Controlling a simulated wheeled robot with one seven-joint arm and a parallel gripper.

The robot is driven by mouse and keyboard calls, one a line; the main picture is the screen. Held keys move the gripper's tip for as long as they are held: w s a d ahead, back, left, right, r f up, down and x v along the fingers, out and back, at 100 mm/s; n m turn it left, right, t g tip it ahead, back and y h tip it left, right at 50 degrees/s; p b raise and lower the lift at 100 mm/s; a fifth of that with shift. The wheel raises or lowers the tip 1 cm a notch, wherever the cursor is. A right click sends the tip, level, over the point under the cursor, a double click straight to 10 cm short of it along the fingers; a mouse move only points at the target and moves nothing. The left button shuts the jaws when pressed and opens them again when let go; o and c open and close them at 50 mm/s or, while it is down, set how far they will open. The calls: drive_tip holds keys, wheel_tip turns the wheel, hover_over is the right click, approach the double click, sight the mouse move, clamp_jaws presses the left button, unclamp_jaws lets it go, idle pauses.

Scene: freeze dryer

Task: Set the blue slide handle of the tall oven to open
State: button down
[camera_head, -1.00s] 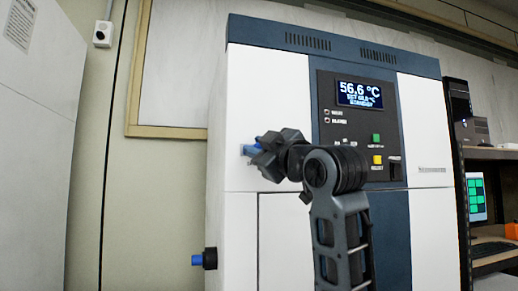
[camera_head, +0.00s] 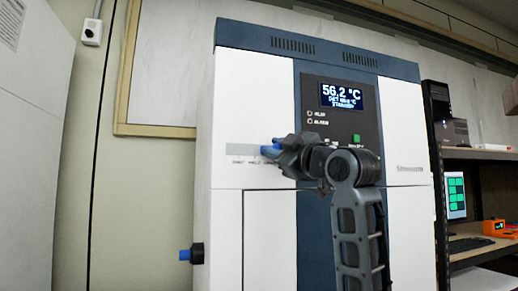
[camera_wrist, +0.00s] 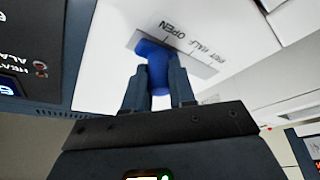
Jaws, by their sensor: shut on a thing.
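The tall oven (camera_head: 255,90) is white and dark blue and stands in front of me. Its blue slide handle (camera_head: 268,149) sits toward the right end of a grey scale strip (camera_head: 238,150) on the oven's upper left front. In the wrist view the blue handle (camera_wrist: 157,70) stands between my gripper's fingers (camera_wrist: 157,88), which are shut on it. The strip there (camera_wrist: 195,66) shows upside-down lettering with HALF and OPEN, and the handle is by the OPEN end. In the head view my gripper (camera_head: 279,150) partly hides the handle and the strip's right end.
A dark control panel (camera_head: 340,110) with a lit display is right of the handle. A blue-tipped knob (camera_head: 190,255) sticks out from the oven's left side. Shelves (camera_head: 480,154) with a screen (camera_head: 456,195) stand at the right.

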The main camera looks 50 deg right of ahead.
drive_tip(key=shift+s+d, duration=0.15)
drive_tip(key=shift+d, duration=0.15)
drive_tip(key=c, duration=0.9)
unclamp_jaws()
drive_tip(key=shift+b+v, duration=0.8)
drive_tip(key=shift+v, duration=3.1)
drive_tip(key=shift+f, duration=0.15)
